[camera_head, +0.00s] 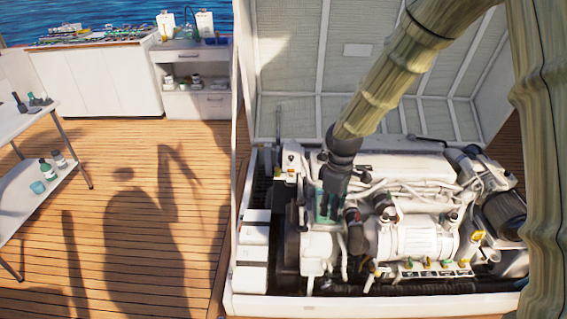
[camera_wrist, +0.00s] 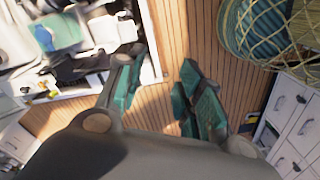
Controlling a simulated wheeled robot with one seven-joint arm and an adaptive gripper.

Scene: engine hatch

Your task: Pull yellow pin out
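A white engine (camera_head: 415,240) sits in the open hatch in the head view. Small yellow parts show on it: a yellow piece (camera_head: 478,236) at the right and small coloured caps along the front row (camera_head: 428,264). I cannot tell which of them is the yellow pin. My gripper (camera_head: 328,210) hangs over the left part of the engine, left of these yellow parts. In the wrist view its two teal-padded fingers are apart, with only wooden deck visible between them (camera_wrist: 162,65). No pin is clearly visible between the fingers.
The raised hatch lid (camera_head: 300,60) stands behind the engine. A white side table (camera_head: 25,110) with bottles stands at the left. A white counter (camera_head: 100,75) stands at the back left. The wooden deck (camera_head: 130,235) between them is clear.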

